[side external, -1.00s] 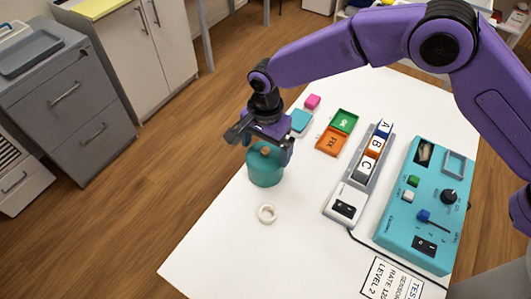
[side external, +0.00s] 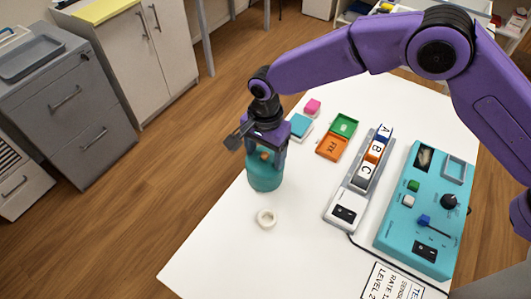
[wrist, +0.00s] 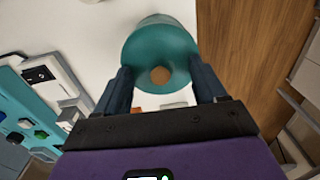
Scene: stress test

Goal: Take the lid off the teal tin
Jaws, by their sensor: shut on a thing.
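The teal tin (side external: 264,180) stands upright near the left edge of the white table. Its teal lid (wrist: 160,45) has a small brown knob (wrist: 160,75), which also shows in the side view. My gripper (side external: 265,155) is over the tin's top, with its fingers on either side of the lid. In the wrist view my gripper (wrist: 161,80) is shut on the lid, with the knob between the dark fingers. The lid appears to sit on the tin; I see no clear gap. The fingers partly hide the rim.
A white ring (side external: 266,218) lies just in front of the tin. A lettered rack (side external: 360,175) and teal control box (side external: 415,215) stand right.

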